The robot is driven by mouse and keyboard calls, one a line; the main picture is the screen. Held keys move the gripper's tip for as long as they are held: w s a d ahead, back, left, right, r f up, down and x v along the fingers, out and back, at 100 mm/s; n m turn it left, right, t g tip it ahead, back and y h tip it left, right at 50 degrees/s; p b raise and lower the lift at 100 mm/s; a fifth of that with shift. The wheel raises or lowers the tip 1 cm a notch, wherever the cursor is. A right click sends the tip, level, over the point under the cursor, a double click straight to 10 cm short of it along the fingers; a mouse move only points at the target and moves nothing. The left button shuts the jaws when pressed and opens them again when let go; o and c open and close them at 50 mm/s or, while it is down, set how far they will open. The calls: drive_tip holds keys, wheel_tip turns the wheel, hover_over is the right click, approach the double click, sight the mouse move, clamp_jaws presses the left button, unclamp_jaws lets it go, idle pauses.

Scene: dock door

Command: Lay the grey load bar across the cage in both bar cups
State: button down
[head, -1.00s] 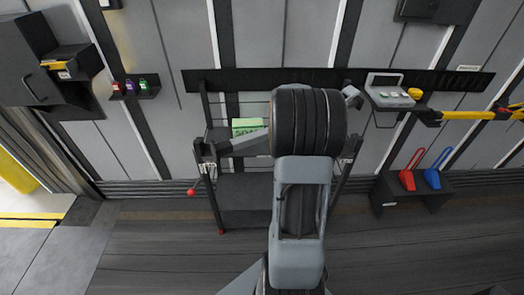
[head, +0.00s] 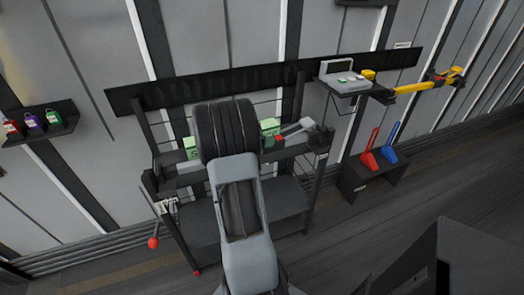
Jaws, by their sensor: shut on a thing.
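The grey load bar (head: 297,130) shows right of my arm, its right end behind and inside the right post's top. A small red piece shows on or beside it. A grey stretch at the left, near the left bar cup (head: 164,206), seems to be the same bar; its middle is hidden by my arm. The bar slants across the cage (head: 186,238). The right bar cup area (head: 321,158) is at the right front post, and the bar's end looks apart from it. I cannot tell whether the left end is seated. My gripper is hidden behind my dark, ribbed arm joint.
Green boxes (head: 192,148) stand in the cage. A red-knobbed lever (head: 153,242) hangs at its left front. A wall shelf (head: 345,84) and a yellow strap or bar (head: 412,88) are at upper right. A low stand (head: 366,176) holds red and blue items. Floor is clear between it and the cage.

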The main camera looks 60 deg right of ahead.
drive_tip(key=shift+f+b, duration=0.45)
drive_tip(key=shift+f, duration=1.55)
drive_tip(key=shift+f, duration=0.1)
drive_tip(key=shift+c, duration=1.6)
unclamp_jaws()
drive_tip(key=shift+f, duration=0.15)
